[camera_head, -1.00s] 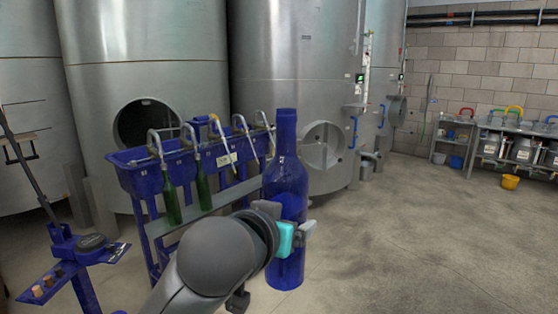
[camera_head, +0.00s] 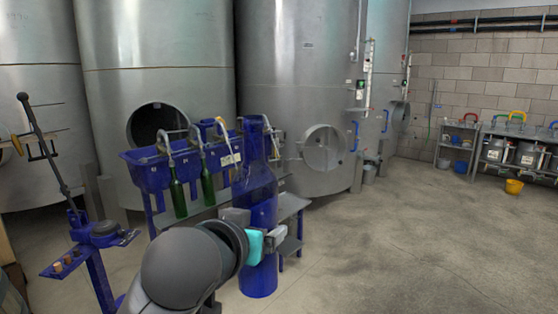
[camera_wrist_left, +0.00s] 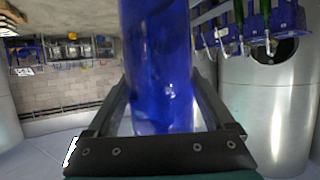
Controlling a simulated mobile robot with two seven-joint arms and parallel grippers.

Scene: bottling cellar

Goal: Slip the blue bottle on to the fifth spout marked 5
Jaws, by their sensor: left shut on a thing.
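The blue bottle (camera_head: 258,190) stands upright in my left gripper (camera_head: 257,228), which is shut around its body. In the left wrist view the bottle (camera_wrist_left: 158,65) fills the middle between the two fingers (camera_wrist_left: 163,105). Behind it in the head view is the filler, a blue trough (camera_head: 150,172) with a row of curved metal spouts (camera_head: 195,135). The bottle covers the trough's right end, so the fifth spout is mostly hidden and its mark cannot be read. The bottle appears in front of the filler, apart from the spouts. My right gripper is not in view.
Two green bottles (camera_head: 178,197) (camera_head: 207,186) hang on left-hand spouts. A blue corking stand (camera_head: 100,262) with a lever is at the left. Large steel tanks (camera_head: 300,80) stand behind.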

